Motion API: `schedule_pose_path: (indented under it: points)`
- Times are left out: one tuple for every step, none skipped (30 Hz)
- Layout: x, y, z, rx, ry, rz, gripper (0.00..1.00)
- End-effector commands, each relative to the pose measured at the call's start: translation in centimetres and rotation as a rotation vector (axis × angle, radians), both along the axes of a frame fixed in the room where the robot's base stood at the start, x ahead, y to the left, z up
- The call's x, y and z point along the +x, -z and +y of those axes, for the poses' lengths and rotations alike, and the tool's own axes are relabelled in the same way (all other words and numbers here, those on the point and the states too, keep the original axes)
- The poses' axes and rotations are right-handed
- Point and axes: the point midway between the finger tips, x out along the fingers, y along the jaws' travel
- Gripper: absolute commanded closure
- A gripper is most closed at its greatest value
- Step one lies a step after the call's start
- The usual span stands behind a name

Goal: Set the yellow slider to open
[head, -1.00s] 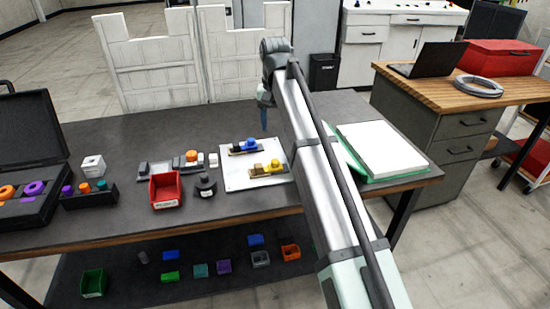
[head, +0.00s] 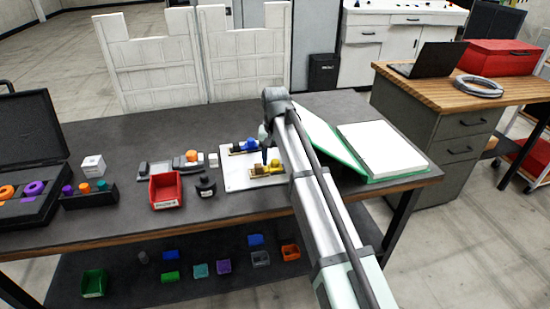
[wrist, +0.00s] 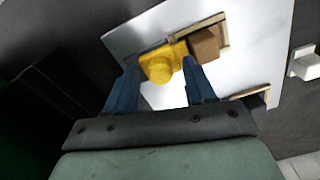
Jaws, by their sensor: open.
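The yellow slider (head: 268,168) sits on its narrow track on a white board (head: 236,182) on the dark table. My gripper (head: 268,158) is over the board, just above the yellow slider. In the wrist view the two blue fingers of my gripper (wrist: 163,82) are apart, one to each side of the slider's near part. I cannot tell whether they touch it.
A red bin (head: 166,190) and a dark round holder (head: 205,187) stand left of the board. The table behind the board is clear.

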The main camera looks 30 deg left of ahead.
Motion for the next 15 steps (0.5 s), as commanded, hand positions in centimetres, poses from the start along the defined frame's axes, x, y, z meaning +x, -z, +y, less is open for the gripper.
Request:
schedule_pose_path:
  points:
    - [-0.02, 0.13, -0.01, 0.000, 0.000, 0.000, 0.46]
    - [-0.01, 0.17, 0.00, 0.000, 0.000, 0.000, 0.46]
    - [-0.01, 0.19, 0.00, 0.000, 0.000, 0.000, 0.46]
    - [-0.01, 0.20, 0.00, 0.000, 0.000, 0.000, 0.46]
    - [0.00, 0.19, 0.00, 0.000, 0.000, 0.000, 0.46]
    - [0.00, 0.18, 0.00, 0.000, 0.000, 0.000, 0.46]
    - [0.00, 0.18, 0.00, 0.000, 0.000, 0.000, 0.46]
    - [0.00, 0.17, 0.00, 0.000, 0.000, 0.000, 0.46]
    - [0.00, 0.17, 0.00, 0.000, 0.000, 0.000, 0.46]
    - [0.00, 0.16, 0.00, 0.000, 0.000, 0.000, 0.49]
    - [0.00, 0.16, 0.00, 0.000, 0.000, 0.000, 0.52]
    - [0.00, 0.16, 0.00, 0.000, 0.000, 0.000, 0.55]
    - [0.00, 0.15, 0.00, 0.000, 0.000, 0.000, 0.58]
    - [0.00, 0.15, 0.00, 0.000, 0.000, 0.000, 0.61]
    - [0.00, 0.15, 0.00, 0.000, 0.000, 0.000, 0.65]
